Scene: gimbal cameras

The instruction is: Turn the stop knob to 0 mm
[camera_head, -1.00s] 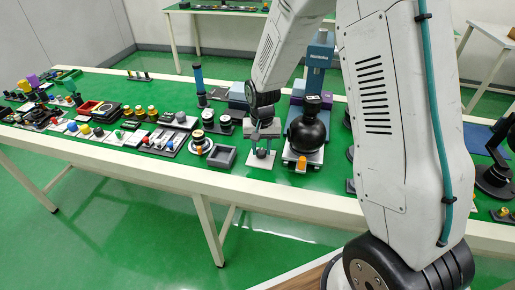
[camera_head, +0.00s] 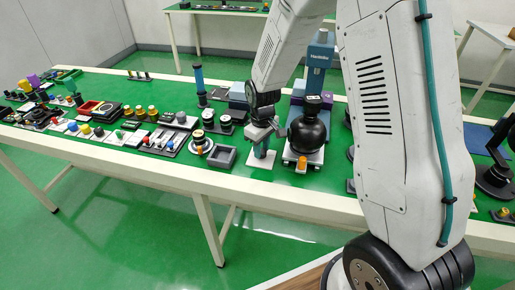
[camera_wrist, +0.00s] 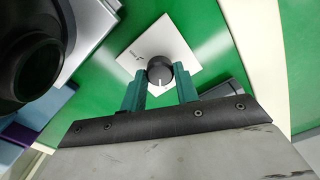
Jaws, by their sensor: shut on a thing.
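The stop knob (camera_wrist: 159,67) is a dark round knob on a white square plate (camera_wrist: 177,41) with a small dark mark near its left corner. My gripper (camera_wrist: 160,79) is shut on the knob, with one green finger on each side of it. In the head view my gripper (camera_head: 262,143) is low over the white plate (camera_head: 261,163), and the knob is hidden behind the fingers. The scale and the knob's setting cannot be read.
A device with a large black round part (camera_head: 307,133) stands close on the right; it also shows in the wrist view (camera_wrist: 35,55). Several other knobs and fixtures crowd the green table further left.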

